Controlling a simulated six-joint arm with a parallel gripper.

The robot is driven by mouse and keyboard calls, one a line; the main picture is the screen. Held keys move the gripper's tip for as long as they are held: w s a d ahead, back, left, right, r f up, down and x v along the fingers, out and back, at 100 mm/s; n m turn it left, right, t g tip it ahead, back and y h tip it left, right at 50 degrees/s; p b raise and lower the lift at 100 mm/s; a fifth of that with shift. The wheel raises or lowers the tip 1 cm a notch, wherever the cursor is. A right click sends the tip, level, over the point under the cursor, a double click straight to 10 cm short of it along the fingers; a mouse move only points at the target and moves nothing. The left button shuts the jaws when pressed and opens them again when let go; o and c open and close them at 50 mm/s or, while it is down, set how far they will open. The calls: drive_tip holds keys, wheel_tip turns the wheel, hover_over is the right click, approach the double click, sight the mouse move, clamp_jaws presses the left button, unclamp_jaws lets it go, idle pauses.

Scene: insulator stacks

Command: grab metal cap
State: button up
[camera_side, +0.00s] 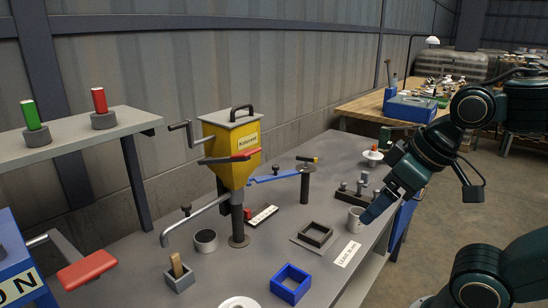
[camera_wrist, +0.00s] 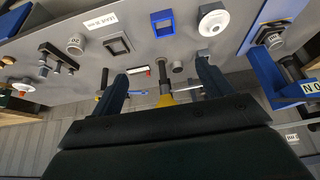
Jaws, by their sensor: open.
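No part stands out surely as the metal cap. One possible piece is the grey round cup (camera_side: 205,240) beside the yellow hopper; it also shows in the wrist view (camera_wrist: 177,66). Another is the small grey centre of the white disc (camera_wrist: 213,22), which is cut off at the bottom edge of the side view (camera_side: 238,303).
The yellow hopper (camera_side: 232,150) with crank and spout rises mid-bench. A dark square frame (camera_side: 315,236), a blue square frame (camera_side: 290,283) and a grey box (camera_side: 179,277) stand on the bench. A rack with knobs (camera_side: 352,194) is behind the mug. A shelf (camera_side: 75,138) holds red and green cylinders.

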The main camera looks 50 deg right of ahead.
drive_tip(key=shift+w, duration=0.1)
drive_tip(key=m+g+y, duration=0.1)
drive_tip(key=m+g, duration=0.4)
drive_tip(key=m, duration=2)
hover_over(356, 220)
drive_tip(key=d, duration=0.4)
wheel_tip(356, 220, down, 15)
drive_tip(key=shift+w+a+f, duration=0.1)
drive_tip(key=shift+a+f, duration=0.05)
drive_tip(key=shift+f, duration=2.1)
drive_tip(key=shift+a+f, duration=0.15)
drive_tip(key=shift+f, duration=2.05)
drive_tip(key=shift+f, duration=0.1)
